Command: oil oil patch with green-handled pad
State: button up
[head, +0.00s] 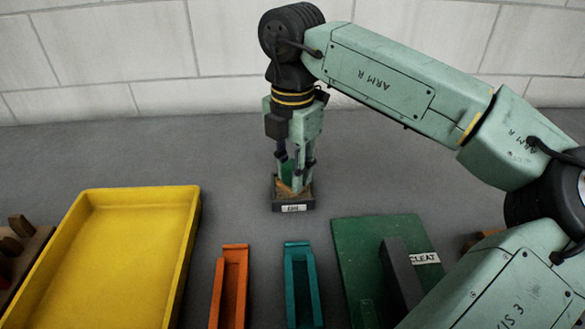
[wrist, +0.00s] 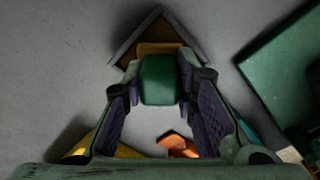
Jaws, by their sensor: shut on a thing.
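My gripper (head: 295,165) points straight down and is shut on the green handle of the pad (wrist: 159,80). In the wrist view the handle sits between both fingers, with a tan-brown edge showing beyond it. Under the pad is a small dark-rimmed square piece (head: 293,207) with a white label on its front, too small to read surely. Its dark rim and brown inside also show in the wrist view (wrist: 127,50). The pad is low over or in this square; I cannot tell whether it touches. The handle and fingers hide much of the square.
A yellow tray (head: 192,225) stands at left. An orange channel (head: 234,285) and a teal channel (head: 301,285) lie in front. A green board (head: 360,240) with a dark bar and a "CLEAT" label is at right. Grey surface around the square is clear.

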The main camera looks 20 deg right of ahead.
aim_at(293, 164)
jog(key=shift+r+p, duration=2.1)
jog(key=shift+r, duration=1.4)
jog(key=shift+f, duration=0.1)
